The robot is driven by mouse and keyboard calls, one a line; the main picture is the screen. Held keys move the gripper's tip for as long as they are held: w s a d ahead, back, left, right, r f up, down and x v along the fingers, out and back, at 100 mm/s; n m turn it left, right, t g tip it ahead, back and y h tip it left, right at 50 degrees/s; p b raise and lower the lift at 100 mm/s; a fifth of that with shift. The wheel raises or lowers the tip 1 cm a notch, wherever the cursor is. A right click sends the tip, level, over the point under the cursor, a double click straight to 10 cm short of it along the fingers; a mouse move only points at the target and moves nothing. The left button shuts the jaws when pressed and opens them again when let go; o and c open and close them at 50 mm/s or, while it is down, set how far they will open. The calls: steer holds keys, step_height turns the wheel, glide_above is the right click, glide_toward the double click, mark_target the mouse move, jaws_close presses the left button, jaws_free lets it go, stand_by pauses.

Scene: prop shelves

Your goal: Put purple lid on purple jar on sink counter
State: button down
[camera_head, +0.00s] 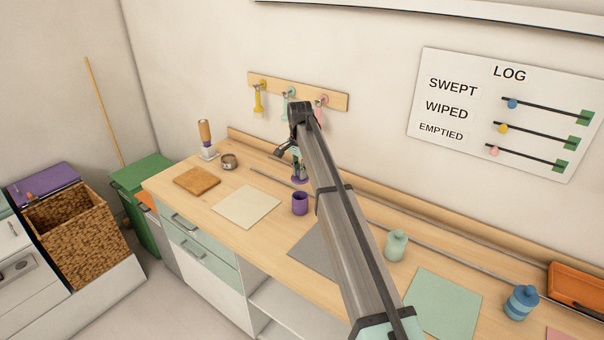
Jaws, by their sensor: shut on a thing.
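The purple jar (300,205) stands upright on the wooden counter (268,237), near its middle. The purple lid (300,181) is held at the tip of my gripper (298,172), which points down. In the picture the lid is just above and behind the jar, with a small gap between them. I cannot tell from this one view how well the lid lines up with the jar's mouth. My gripper is shut on the lid, and its fingers are small and partly hidden by my arm.
A cream mat (247,207), a brown board (197,181) and a small metal cup (229,161) lie to the left. A grey mat (312,252) is partly behind my arm. A green jar (396,246), green mat (442,303) and blue jar (521,302) are right. Hooks (297,90) hang above.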

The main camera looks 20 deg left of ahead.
steer(key=shift+f+b, duration=1)
steer(key=shift+f, duration=2.15)
steer(key=shift+f, duration=0.2)
stand_by(0.7)
steer(key=shift+c, duration=2.4)
jaws_free()
steer(key=shift+r+p, duration=0.15)
steer(key=shift+p, duration=0.15)
steer(key=shift+r+p, duration=1.45)
steer(key=shift+r, duration=1.95)
